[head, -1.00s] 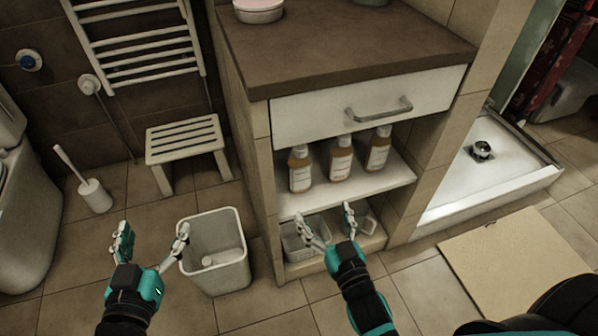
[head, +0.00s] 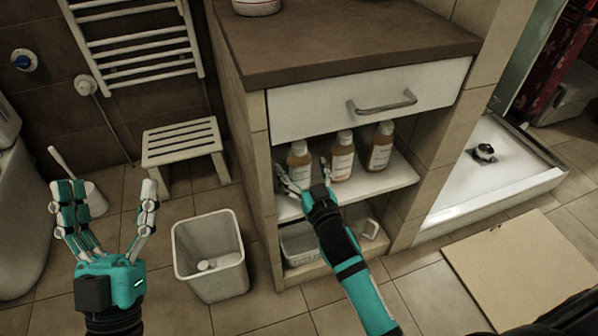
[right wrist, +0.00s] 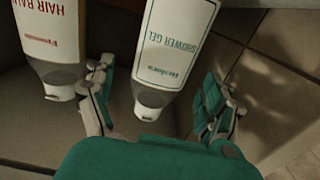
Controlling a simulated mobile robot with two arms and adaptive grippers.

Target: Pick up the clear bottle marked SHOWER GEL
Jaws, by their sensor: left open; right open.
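The SHOWER GEL bottle (head: 299,158) stands leftmost of three amber-looking bottles with white labels on the cabinet's upper shelf. In the right wrist view its label (right wrist: 175,45) appears upside down. My right gripper (head: 303,170) is open in front of this bottle; in the right wrist view the bottle shows between its spread fingers (right wrist: 160,75), without clear contact. The fingers partly hide the bottle's lower part in the head view. My left gripper (head: 105,195) is open and empty at the left, above the floor.
The HAIR BALM bottle (right wrist: 52,40) is close beside one right finger. Another bottle (head: 379,148) stands further right. The shelf (head: 385,180) lies under a drawer (head: 430,92). A basket (head: 300,243) is below. A white bin (head: 212,265) stands left of the cabinet.

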